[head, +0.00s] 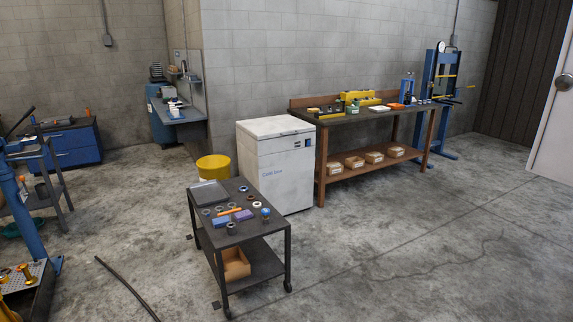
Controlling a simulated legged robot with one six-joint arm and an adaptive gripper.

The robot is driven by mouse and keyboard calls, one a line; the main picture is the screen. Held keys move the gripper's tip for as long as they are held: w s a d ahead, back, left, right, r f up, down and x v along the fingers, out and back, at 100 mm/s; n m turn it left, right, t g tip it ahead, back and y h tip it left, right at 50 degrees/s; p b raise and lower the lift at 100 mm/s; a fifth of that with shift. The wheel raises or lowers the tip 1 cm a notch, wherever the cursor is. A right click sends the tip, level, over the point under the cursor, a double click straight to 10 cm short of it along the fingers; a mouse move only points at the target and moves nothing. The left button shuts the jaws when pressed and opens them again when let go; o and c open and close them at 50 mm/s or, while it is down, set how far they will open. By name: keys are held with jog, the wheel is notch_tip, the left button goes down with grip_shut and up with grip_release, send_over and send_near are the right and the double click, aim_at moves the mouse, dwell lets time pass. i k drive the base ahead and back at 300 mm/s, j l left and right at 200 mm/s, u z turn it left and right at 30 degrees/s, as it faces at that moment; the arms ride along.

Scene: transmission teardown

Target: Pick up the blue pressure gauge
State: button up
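A small upright item with a blue round part (265,213) stands near the front right edge of the dark wheeled cart (248,227). It looks like the blue pressure gauge, but it is too small to read a dial face. A round white dial (441,46) also sits on top of the blue press frame (429,85) at the back right. My gripper is not in view.
The cart top also holds rings, an orange bar (229,212), a blue block (221,222), a purple block (244,215) and a grey tray (209,194). A white cabinet (285,170) stands behind. A dark rod or hose (127,287) lies front left. Floor at right is clear.

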aim_at(265, 212)
jog(key=i+u, duration=0.2)
jog(key=i, duration=1.45)
jog(key=i+z, duration=0.1)
jog(key=i, duration=0.75)
jog(key=i+j+z, duration=0.1)
jog(key=i, duration=0.75)
jog(key=j, duration=0.1)
